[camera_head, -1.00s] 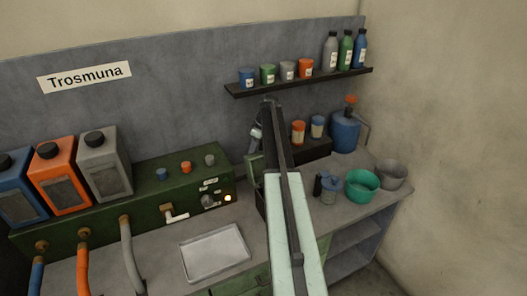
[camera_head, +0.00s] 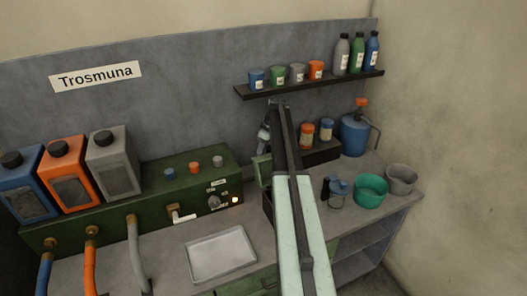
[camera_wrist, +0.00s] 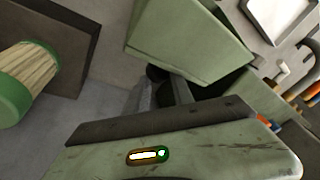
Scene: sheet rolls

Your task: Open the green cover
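The green cover (camera_head: 263,171) is a pale green panel just left of my arm in the head view. It appears to stand raised at the back of a dark open box, which my arm partly hides. In the wrist view the cover (camera_wrist: 190,38) is a large tilted green panel at the top middle, with a dark opening below it. My gripper (camera_head: 264,140) hangs from the arm's far end, just above the cover. Its fingertips are too small and hidden to show whether it is open or shut, or whether it touches the cover.
A dark green machine (camera_head: 150,195) with knobs and hoses stands left, with a metal tray (camera_head: 221,254) before it. A black stand with jars (camera_head: 322,152), a blue jug (camera_head: 354,135) and a green bowl (camera_head: 370,190) are right. A bottle shelf (camera_head: 310,84) is above.

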